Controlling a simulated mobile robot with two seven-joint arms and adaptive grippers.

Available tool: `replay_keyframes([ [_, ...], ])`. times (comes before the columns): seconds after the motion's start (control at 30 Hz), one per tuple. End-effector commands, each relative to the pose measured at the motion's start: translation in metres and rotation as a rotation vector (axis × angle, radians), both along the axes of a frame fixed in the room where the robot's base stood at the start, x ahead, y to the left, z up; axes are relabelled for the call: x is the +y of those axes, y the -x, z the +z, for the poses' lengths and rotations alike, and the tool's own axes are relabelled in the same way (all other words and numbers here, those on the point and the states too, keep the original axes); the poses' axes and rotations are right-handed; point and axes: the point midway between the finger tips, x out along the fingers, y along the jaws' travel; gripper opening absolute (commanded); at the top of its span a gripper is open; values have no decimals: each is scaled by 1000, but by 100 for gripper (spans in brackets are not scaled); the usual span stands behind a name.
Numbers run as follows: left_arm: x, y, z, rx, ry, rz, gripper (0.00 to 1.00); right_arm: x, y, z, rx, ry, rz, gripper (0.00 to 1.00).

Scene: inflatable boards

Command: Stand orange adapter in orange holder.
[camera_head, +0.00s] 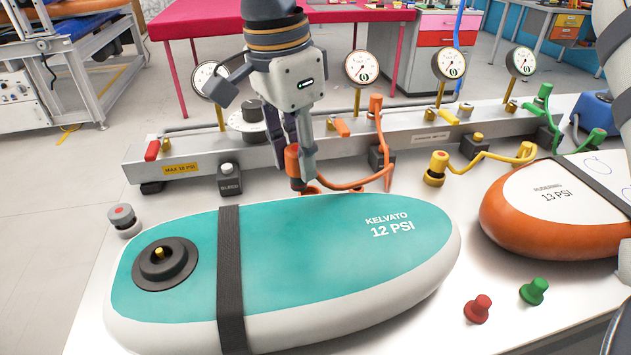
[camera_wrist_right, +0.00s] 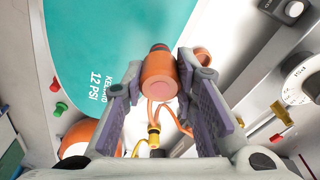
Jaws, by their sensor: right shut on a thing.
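My right gripper (camera_head: 297,160) comes down from the top centre, behind the teal board. It is shut on the orange adapter (camera_head: 291,158), a short cylinder held roughly upright. In the right wrist view the adapter (camera_wrist_right: 158,75) sits between the purple finger pads, with a dark red far end. An orange hose (camera_head: 345,185) runs from it toward the manifold. A low orange piece that looks like the orange holder (camera_head: 312,190) shows just right of the adapter's lower end, partly hidden by a finger. It also shows beside the adapter in the wrist view (camera_wrist_right: 202,56). My left gripper is not in view.
The teal board (camera_head: 330,250) with a black strap fills the front. The grey manifold (camera_head: 200,153) with gauges stands behind. A yellow adapter (camera_head: 438,162) stands in a yellow base to the right. An orange board (camera_head: 510,225) and red (camera_head: 478,308) and green (camera_head: 534,290) plugs lie right.

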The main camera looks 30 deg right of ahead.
Motion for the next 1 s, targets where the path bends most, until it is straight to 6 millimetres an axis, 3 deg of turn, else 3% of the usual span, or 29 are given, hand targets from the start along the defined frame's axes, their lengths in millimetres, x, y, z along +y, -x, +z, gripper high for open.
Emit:
replay_keyframes([
  [0.03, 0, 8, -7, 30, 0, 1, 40, -9, -15, -16, 17, -2, -6, 2],
  [0.2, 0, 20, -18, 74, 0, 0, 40, -39, -58, -45, 19, -1, -3, 2],
  [0.4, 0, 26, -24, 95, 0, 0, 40, -55, -83, -79, 11, 0, 1, 2],
  [0.57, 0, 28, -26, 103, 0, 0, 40, -61, -92, -90, 8, 0, 1, 2],
  [0.73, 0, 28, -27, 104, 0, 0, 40, -62, -93, -119, 7, 1, 5, 2],
  [1.0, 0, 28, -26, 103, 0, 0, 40, -62, -93, -121, 3, 0, 4, 2],
])
